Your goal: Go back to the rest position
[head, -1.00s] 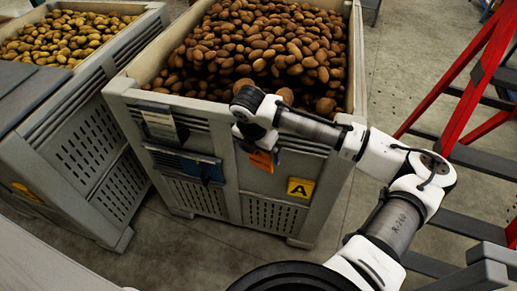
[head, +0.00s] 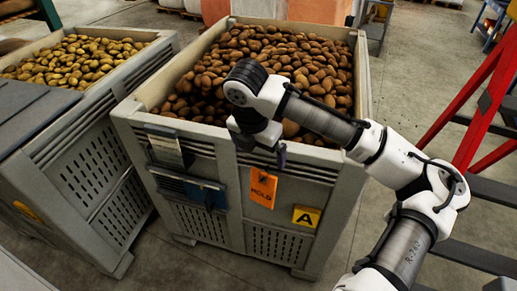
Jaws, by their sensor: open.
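My arm reaches in from the lower right of the head view, and its end hangs in front of the near wall of a grey crate (head: 262,165) full of brown potatoes (head: 285,65). My gripper (head: 281,158) points down, open, with nothing seen between its jaws; its far side is partly hidden by the wrist. An orange tag reading HOLD (head: 263,187) hangs on the crate's front, just below and left of my gripper and apart from it.
A second grey crate (head: 100,150) with yellowish potatoes (head: 75,62) stands to the left. The crate front bears a blue holder (head: 205,192) and a yellow A label (head: 306,216). A red frame (head: 485,110) stands at the right. Grey floor is bare between.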

